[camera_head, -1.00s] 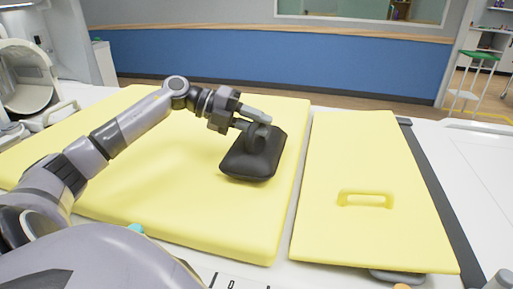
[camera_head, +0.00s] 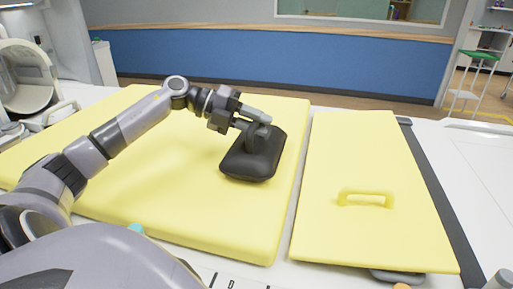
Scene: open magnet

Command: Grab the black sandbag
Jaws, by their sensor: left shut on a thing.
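The black sandbag (camera_head: 251,164) is on the left yellow pad, near that pad's right edge. It is a dark, cushion-like block with a loop handle on top. My left gripper (camera_head: 262,124) reaches in from the left and is shut on the sandbag's handle, with its fingers over the top of the loop. The fingers partly hide the handle. Whether the bag's underside touches the pad is hard to tell. My right gripper is not in view.
The left yellow pad (camera_head: 180,200) has wide bare room around the bag. A narrow gap separates it from the right yellow pad (camera_head: 375,235), which carries a yellow raised handle (camera_head: 365,198). A blue-panelled wall (camera_head: 270,68) stands behind. A green-topped stool (camera_head: 478,57) is at the far right.

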